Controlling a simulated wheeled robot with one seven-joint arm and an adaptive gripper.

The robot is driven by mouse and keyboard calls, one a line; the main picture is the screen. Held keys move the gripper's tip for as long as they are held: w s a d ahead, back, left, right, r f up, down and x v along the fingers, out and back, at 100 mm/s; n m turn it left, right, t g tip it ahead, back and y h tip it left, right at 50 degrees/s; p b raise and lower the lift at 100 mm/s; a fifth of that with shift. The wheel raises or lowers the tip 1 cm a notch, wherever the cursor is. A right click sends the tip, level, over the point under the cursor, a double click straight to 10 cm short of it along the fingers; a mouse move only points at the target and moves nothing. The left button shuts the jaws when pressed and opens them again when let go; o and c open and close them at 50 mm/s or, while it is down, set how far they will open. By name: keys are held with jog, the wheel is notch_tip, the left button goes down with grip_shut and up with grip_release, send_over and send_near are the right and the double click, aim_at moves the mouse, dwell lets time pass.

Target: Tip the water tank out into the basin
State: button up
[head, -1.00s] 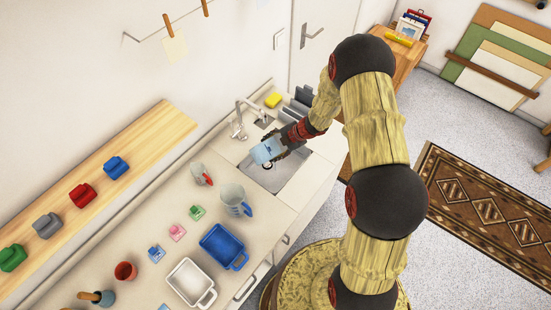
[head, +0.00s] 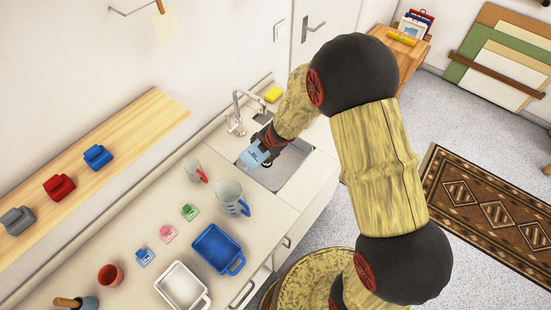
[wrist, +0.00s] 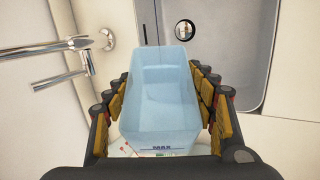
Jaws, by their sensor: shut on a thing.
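The water tank (head: 252,157) is a light blue, see-through box with a small printed label. My gripper (head: 267,146) is shut on it and holds it over the left part of the grey sunken basin (head: 289,172). In the wrist view the tank (wrist: 160,95) sits between the two padded fingers of my gripper (wrist: 161,105), which press on its opposite sides. The basin (wrist: 232,45) and its round drain (wrist: 186,30) show beyond the tank. I cannot tell how far the tank is tilted or whether water is in it.
A chrome tap (head: 236,112) stands behind the basin and is close on the left in the wrist view (wrist: 65,62). A yellow sponge (head: 273,94) lies by it. A clear jug (head: 231,197), a measuring cup (head: 194,170) and a blue tray (head: 217,248) stand on the counter.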

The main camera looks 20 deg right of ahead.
aim_at(240, 155)
jog(key=h+b, duration=0.1)
jog(key=a+f+b, duration=0.1)
jog(key=b, duration=0.1)
jog(key=shift+s+a+f+n+t+h, duration=0.2)
jog(key=shift+n+t+h, duration=0.1)
jog(key=shift+t+h, duration=0.1)
jog(key=a+h+b, duration=0.1)
jog(key=r+t+h+b, duration=0.1)
jog(key=b, duration=0.1)
jog(key=shift+s+a+r+n+h, duration=0.1)
jog(key=shift+s+a+n+h, duration=0.2)
jog(key=shift+a+n+h, duration=0.1)
jog(key=a+h+b, duration=0.1)
jog(key=a+t+h+b, duration=0.1)
jog(key=s+a+r+n+h+b, duration=0.1)
jog(key=shift+s+a, duration=0.1)
jog(key=shift+a, duration=0.15)
jog(key=shift+s+a+r+t, duration=0.1)
jog(key=shift+a+r+t, duration=0.1)
jog(key=shift+a+t, duration=0.15)
jog(key=shift+s+a+r+n+t+h, duration=0.2)
jog(key=shift+a+r+n+t+h, duration=0.15)
jog(key=shift+a+r+h, duration=0.3)
notch_tip(240, 155, up, 9)
jog(key=a+t+h+p, duration=0.1)
jog(key=h+p, duration=0.1)
jog(key=p, duration=0.3)
jog(key=shift+s+a+r+p, duration=0.15)
jog(key=shift+s+a+p, duration=0.1)
jog(key=shift+p, duration=0.15)
